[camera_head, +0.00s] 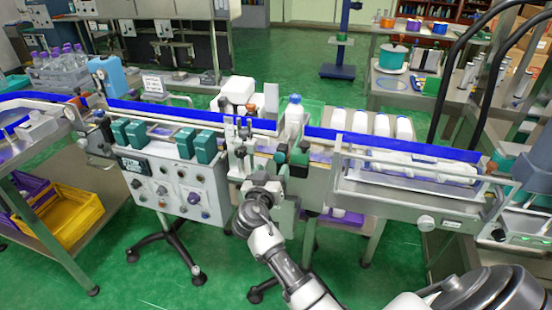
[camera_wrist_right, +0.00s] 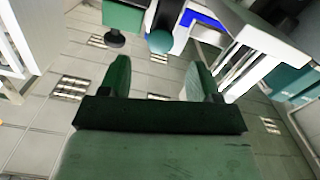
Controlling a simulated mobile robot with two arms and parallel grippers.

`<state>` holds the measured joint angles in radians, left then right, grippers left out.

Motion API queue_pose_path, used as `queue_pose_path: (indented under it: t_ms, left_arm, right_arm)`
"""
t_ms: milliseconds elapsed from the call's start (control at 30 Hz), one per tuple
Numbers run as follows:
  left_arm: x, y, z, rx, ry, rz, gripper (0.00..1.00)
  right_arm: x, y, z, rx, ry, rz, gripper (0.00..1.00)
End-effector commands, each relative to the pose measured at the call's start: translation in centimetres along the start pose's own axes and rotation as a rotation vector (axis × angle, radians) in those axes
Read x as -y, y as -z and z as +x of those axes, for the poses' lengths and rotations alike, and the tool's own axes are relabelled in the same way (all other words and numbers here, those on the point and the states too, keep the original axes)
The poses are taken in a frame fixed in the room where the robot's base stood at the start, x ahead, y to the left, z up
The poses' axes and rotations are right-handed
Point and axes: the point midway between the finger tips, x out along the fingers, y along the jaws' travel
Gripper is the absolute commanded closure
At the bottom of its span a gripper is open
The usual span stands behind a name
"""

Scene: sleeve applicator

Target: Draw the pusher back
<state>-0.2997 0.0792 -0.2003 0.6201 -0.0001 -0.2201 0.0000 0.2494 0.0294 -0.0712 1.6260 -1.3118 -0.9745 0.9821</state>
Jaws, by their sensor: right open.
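The sleeve applicator (camera_head: 240,135) is a cluster of metal posts, rods and dark knobs at the middle of the conveyor line. I cannot tell for sure which part is the pusher. My right gripper (camera_head: 264,178) is at the front of this cluster, its fingers small and hard to make out in the head view. In the right wrist view the right gripper (camera_wrist_right: 158,75) is open, with nothing between its two dark green fingers. A rounded teal knob (camera_wrist_right: 160,41) shows beyond the fingertips, apart from them. My left gripper is not in view.
A green block (camera_head: 299,157) sits just right of the gripper; a green block (camera_wrist_right: 123,17) also shows in the wrist view. A white bottle (camera_head: 294,118) stands on the conveyor behind. The control box (camera_head: 175,185) is on the left, a metal tray (camera_head: 420,187) on the right.

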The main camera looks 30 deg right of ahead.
Motion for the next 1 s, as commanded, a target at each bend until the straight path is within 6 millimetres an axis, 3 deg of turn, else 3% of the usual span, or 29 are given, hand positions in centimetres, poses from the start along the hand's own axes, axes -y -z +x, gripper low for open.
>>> queue_pose_path:
  t_ms: [100, 300, 700, 1000]
  left_arm:
    - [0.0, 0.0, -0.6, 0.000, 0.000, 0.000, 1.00]
    - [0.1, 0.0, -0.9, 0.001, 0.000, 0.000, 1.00]
    - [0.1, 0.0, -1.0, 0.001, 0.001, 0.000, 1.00]
    - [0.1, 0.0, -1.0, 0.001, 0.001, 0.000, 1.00]
  right_arm:
    - [0.0, 0.2, 2.4, -0.002, -0.001, -0.003, 0.37]
    - [0.0, 0.0, 4.8, 0.000, 0.001, -0.003, 0.37]
    - [0.1, -0.1, 5.6, 0.001, 0.002, -0.001, 0.37]
    - [0.1, -0.1, 5.5, 0.001, 0.003, -0.002, 0.83]
